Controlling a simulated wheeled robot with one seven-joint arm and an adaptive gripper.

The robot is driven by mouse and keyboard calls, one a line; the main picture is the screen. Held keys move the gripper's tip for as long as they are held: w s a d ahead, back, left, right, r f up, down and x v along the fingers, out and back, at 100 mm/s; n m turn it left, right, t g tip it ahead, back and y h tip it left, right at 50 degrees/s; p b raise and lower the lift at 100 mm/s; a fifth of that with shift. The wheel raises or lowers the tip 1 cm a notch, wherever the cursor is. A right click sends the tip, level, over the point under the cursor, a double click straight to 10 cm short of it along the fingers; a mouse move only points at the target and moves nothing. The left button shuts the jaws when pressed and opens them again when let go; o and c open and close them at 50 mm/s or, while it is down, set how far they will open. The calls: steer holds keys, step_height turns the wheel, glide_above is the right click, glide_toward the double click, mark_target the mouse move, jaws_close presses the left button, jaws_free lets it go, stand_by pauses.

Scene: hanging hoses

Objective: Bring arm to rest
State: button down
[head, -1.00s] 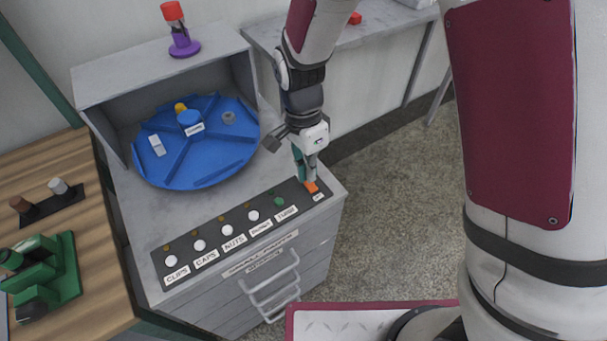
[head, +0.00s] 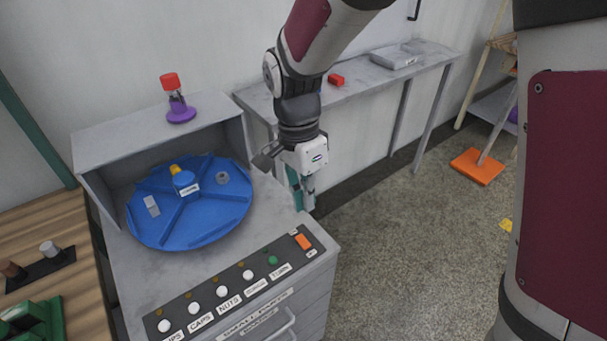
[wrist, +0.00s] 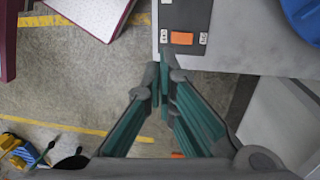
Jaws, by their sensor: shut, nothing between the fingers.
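My gripper (head: 306,208) is shut and empty. In the head view it points down just past the far right edge of the grey cabinet (head: 262,219), above and behind the orange switch (head: 303,242) on the dark button panel (head: 235,285). The wrist view shows the closed teal fingers (wrist: 161,80) with the orange switch (wrist: 182,38) ahead of them and apart from them. My arm reaches down from the top of the head view.
A blue divided turntable (head: 200,227) sits in the cabinet's open bay. A red-topped, purple-based item (head: 178,105) stands on the cabinet's top. A grey wall shelf (head: 360,92) lies behind my arm. Open floor (head: 410,230) is to the right.

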steer(key=s+d+r+n+t+y, duration=0.15)
steer(key=s+d+r+n, duration=0.3)
steer(key=d+r, duration=0.5)
steer(key=s+d+r+n+t, duration=0.4)
steer(key=s+d+r+n, duration=0.1)
steer(key=s, duration=0.7)
steer(key=shift+d+n+h, duration=0.35)
steer(key=shift+d+n, duration=0.5)
steer(key=shift+d, duration=0.4)
